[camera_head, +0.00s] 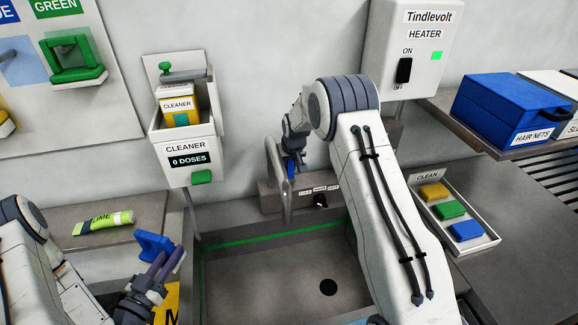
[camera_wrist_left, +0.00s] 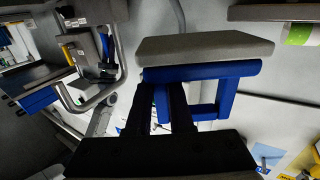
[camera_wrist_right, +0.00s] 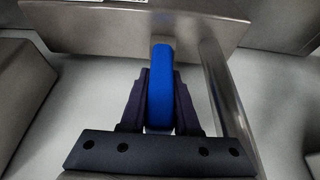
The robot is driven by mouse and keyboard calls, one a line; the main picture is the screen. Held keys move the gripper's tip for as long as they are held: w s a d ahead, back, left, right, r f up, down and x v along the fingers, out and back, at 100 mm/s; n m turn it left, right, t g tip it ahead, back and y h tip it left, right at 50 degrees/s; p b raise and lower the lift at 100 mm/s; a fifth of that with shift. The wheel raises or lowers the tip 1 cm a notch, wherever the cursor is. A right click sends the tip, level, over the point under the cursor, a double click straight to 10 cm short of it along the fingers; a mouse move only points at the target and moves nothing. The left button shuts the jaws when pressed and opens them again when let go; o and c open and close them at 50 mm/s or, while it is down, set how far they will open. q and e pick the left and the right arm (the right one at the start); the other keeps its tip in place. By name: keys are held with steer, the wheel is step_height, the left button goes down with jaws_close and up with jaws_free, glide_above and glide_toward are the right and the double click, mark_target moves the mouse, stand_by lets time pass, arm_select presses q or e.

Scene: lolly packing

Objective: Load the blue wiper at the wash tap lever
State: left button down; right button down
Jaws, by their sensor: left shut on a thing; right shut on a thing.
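The blue wiper (camera_head: 153,246) is in my left gripper (camera_head: 165,264), held up in front of the basin's left side. In the left wrist view its blue frame handle (camera_wrist_left: 205,71) is between the fingers, with a flat grey pad (camera_wrist_left: 205,48) beyond it. My right gripper (camera_head: 291,160) is at the wash tap (camera_head: 284,190), by its spout. In the right wrist view its fingers are shut on an upright blue lever (camera_wrist_right: 160,85), with the tap pipe (camera_wrist_right: 221,95) just to the right. I cannot see whether water runs.
The wash basin (camera_head: 225,245) has a green line and a dark drain. A cleaner dispenser (camera_head: 185,158) reading 0 doses hangs on the wall. A green tube (camera_head: 105,222) lies on the left ledge. The clean tray (camera_head: 478,243) holds coloured blocks at right.

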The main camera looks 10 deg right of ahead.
arm_select(q)
steer(key=shift+f, duration=0.1)
stand_by(0.7)
steer(key=f+b, duration=0.4)
steer(key=s+f+b, duration=0.1)
steer(key=f+b, duration=0.1)
arm_select(e)
steer(key=shift+s+f+t, duration=0.15)
steer(key=shift+s+t, duration=0.3)
steer(key=shift+t, duration=0.65)
arm_select(q)
steer(key=shift+s+f+b, duration=0.25)
steer(key=shift+f+b, duration=0.2)
steer(key=shift+b, duration=0.15)
arm_select(e)
steer(key=shift+s+r+t, duration=0.1)
steer(key=shift+r+t, duration=0.2)
steer(key=c, duration=0.6)
jaws_free()
steer(key=shift+c, duration=0.2)
